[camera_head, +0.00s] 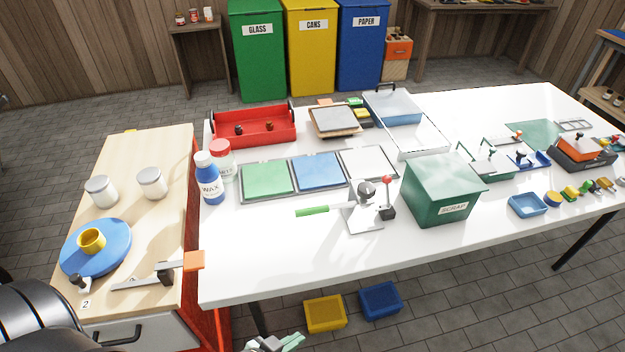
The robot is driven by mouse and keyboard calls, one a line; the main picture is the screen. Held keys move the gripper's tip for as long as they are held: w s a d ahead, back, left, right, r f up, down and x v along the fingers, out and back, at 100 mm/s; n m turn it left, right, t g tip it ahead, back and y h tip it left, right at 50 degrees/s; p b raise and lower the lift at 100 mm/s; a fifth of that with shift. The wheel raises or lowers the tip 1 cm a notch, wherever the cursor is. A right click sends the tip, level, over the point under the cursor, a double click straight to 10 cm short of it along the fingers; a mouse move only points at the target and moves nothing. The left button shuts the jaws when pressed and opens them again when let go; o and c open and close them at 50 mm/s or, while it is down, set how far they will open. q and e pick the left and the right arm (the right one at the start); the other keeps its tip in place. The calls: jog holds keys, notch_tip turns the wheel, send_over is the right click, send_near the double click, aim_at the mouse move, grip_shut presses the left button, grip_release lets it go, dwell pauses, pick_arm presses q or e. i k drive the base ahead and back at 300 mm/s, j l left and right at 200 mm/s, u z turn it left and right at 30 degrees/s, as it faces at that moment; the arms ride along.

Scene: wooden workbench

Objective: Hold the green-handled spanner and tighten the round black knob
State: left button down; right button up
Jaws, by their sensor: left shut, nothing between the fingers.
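The green-handled spanner (313,211) lies toward the left of a small metal stand (362,217) on the white table, its far end reaching the stand. A dark round piece (367,188) tops the stand; I cannot tell whether it is the black knob. Another small dark knob (77,281) sits at the front left of the wooden worktop, near a label "2". My left gripper (284,343) is at the bottom edge, partly cut off, in front of the white table, shut and empty, well away from the spanner. My right gripper is not in view.
A red-ball lever on a black block (388,212) stands right of the stand, beside the green scrap bin (443,190). A wooden worktop (142,225) adjoins at left with a blue disc (70,255) and a metal clamp (150,279). The white table's front left is clear.

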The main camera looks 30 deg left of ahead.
aim_at(366, 189)
jog(key=u, duration=0.45)
jog(key=i+l+u, duration=0.3)
jog(key=l+u, duration=0.3)
jog(key=i+l+u, duration=0.25)
jog(key=l, duration=0.15)
jog(key=k+j, duration=0.05)
